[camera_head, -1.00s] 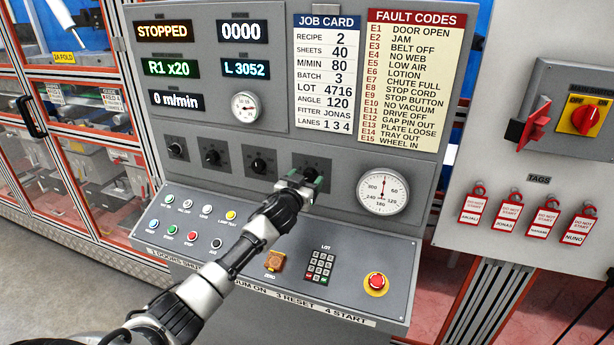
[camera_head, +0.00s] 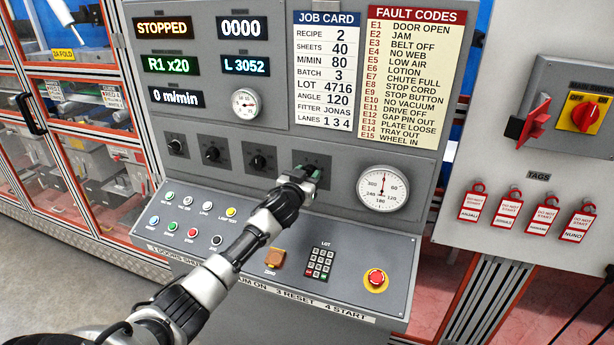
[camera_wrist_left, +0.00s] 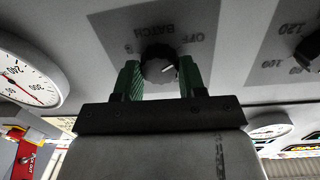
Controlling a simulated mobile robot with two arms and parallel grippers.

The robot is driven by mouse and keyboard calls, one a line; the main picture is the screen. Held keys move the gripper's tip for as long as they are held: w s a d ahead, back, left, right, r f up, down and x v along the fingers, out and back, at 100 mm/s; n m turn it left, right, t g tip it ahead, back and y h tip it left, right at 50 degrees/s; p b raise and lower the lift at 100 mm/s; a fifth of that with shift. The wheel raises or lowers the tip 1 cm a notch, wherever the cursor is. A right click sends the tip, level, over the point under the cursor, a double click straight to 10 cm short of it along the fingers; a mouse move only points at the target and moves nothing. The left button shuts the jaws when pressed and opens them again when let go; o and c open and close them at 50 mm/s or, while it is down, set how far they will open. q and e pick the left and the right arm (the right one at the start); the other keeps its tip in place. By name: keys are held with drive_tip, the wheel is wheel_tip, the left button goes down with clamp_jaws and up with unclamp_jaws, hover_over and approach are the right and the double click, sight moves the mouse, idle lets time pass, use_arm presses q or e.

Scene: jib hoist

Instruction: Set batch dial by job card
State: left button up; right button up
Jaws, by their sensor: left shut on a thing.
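The batch dial is a dark round knob with a white pointer line. It shows in the left wrist view (camera_wrist_left: 158,66) under an upside-down BATCH label, with OFF printed beside it. My left gripper (camera_head: 303,178) is shut on it, with one green finger on each side of the knob, also seen in the left wrist view (camera_wrist_left: 160,80). The pointer slants toward the OFF side; its exact setting is unclear. In the head view the gripper hides most of the dial. The job card (camera_head: 325,72) reads batch 3, recipe 2, sheets 40. My right gripper is out of view.
Three other dials (camera_head: 258,161) sit left of the held one, and a round gauge (camera_head: 383,187) sits to its right. Below are push buttons, a keypad (camera_head: 320,263) and a red stop button (camera_head: 376,278). Displays (camera_head: 165,29) read STOPPED and R1 x20.

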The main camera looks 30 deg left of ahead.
use_arm(q)
drive_tip(key=shift+m, duration=0.3)
drive_tip(key=m, duration=0.3)
drive_tip(key=shift+m, duration=0.4)
drive_tip(key=m, duration=0.4)
drive_tip(key=shift+d+m+g+p, duration=0.1)
drive_tip(key=shift+m+g+p, duration=0.2)
drive_tip(key=shift+p, duration=0.05)
drive_tip(key=m, duration=0.5)
drive_tip(key=shift+p, duration=0.3)
drive_tip(key=shift+d+f+m+y, duration=0.1)
drive_tip(key=shift+m+y, duration=0.4)
drive_tip(key=shift+m, duration=1.6)
drive_tip(key=o, duration=0.9)
